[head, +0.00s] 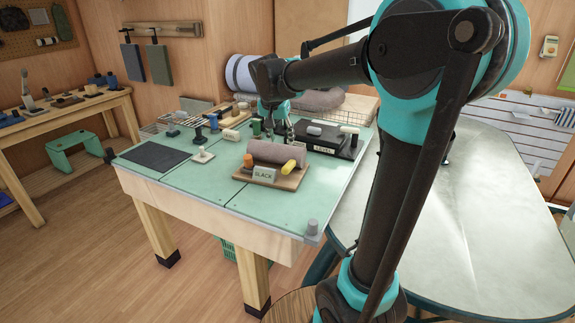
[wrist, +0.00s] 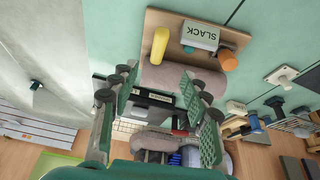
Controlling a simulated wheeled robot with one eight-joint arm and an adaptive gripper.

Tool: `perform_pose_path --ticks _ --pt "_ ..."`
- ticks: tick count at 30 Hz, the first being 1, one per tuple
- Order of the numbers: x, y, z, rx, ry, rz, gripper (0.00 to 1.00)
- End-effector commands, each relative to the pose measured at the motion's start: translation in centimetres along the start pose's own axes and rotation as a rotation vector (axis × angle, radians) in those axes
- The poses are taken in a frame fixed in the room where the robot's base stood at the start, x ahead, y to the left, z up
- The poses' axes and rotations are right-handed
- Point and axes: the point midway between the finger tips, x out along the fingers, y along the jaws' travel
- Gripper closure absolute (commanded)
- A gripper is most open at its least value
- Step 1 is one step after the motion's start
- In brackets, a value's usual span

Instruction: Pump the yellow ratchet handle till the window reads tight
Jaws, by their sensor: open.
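The yellow ratchet handle (head: 293,165) lies at the right end of a wooden board on the green table. In the wrist view the yellow handle (wrist: 159,45) is beyond my fingertips, apart from them. The window (head: 264,174) on the board's front reads SLACK, and the window (wrist: 201,34) also shows upside down in the wrist view. A grey-brown roll (head: 276,151) lies behind it, and an orange knob (head: 248,161) is at the left end. My gripper (head: 276,128) is above the table behind the roll. In the wrist view my gripper (wrist: 163,80) is open with nothing between its fingers.
A black box marked LEVEL (head: 324,149) stands right of my gripper. A dark mat (head: 154,155), a white fitting (head: 203,156) and several small items are to the left and back. A pale rounded table (head: 445,235) stands at right.

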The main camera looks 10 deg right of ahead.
Motion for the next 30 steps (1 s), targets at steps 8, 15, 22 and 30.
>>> perform_pose_path --ticks 8,15,22,30 --pt "4.7 0.1 0.0 0.001 -0.001 -0.001 0.53" --pt "9.5 0.1 0.0 0.001 -0.001 -0.001 0.53" --pt "13.8 0.1 0.0 0.001 -0.001 0.000 0.53" --pt "16.5 0.1 0.1 -0.001 -0.001 -0.001 0.53"
